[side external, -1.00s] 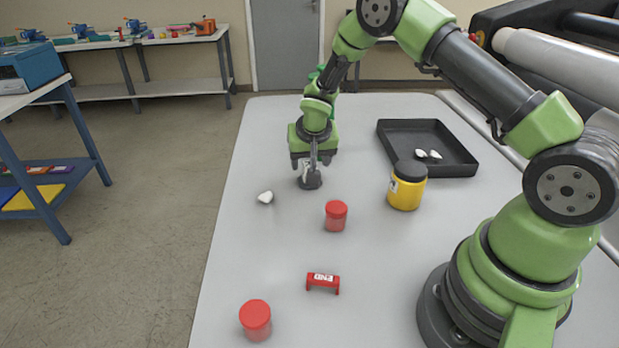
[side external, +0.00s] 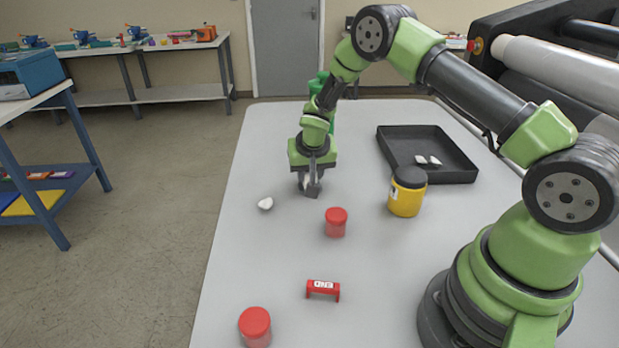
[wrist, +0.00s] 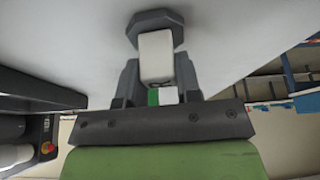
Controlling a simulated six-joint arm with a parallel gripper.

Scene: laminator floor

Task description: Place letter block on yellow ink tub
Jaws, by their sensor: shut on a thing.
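The yellow ink tub (side external: 405,201), with a dark lid, stands upright right of my gripper, near the black tray. My gripper (side external: 313,175) points down over the far left part of the table, apart from the tub. In the wrist view its jaws (wrist: 160,85) are shut on a piece with a white stem (wrist: 156,55) and a wide dark grey octagonal end. The dark end (side external: 313,191) also shows below the jaws in the side view. I see no letter on this piece, and cannot tell whether it touches the table. No other letter block is clear.
A red jar (side external: 336,223) stands between gripper and tub, nearer the front. A red END piece (side external: 323,290) and another red jar (side external: 255,326) are in front. A white lump (side external: 265,204) lies at left. The black tray (side external: 455,175) holds small white pieces. A green object (side external: 318,84) stands behind.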

